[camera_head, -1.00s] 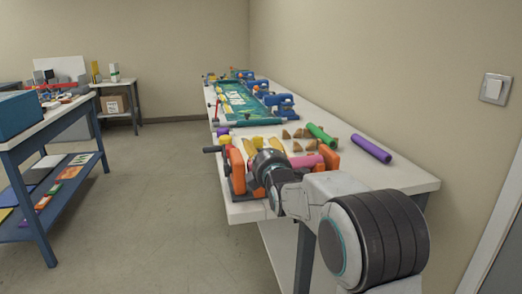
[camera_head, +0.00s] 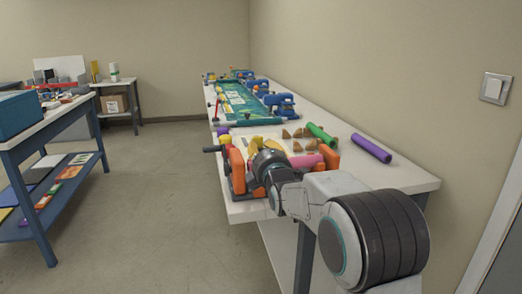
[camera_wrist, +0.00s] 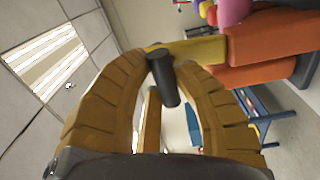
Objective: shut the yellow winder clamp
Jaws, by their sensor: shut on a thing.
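In the wrist view, a flat yellow clamp lever (camera_wrist: 200,50) comes out of an orange winder block (camera_wrist: 270,45) and carries a dark cylindrical handle (camera_wrist: 163,77). My gripper (camera_wrist: 158,52) has its two ochre fingers curved around this handle, shut on it near their tips. In the head view, my gripper (camera_head: 256,168) is at the winder on the near end of the bench, beside its left orange block (camera_head: 237,172). A pink roll (camera_head: 306,160) lies between the orange blocks. My gripper partly hides the winder, and I cannot clearly tell the clamp lever there.
The white bench (camera_head: 400,178) runs along the right wall. A green roll (camera_head: 321,135) and a purple roll (camera_head: 371,148) lie on it, with a teal laminating bed (camera_head: 240,100) farther back. A blue-framed table (camera_head: 40,130) stands at left. The floor (camera_head: 150,200) between is clear.

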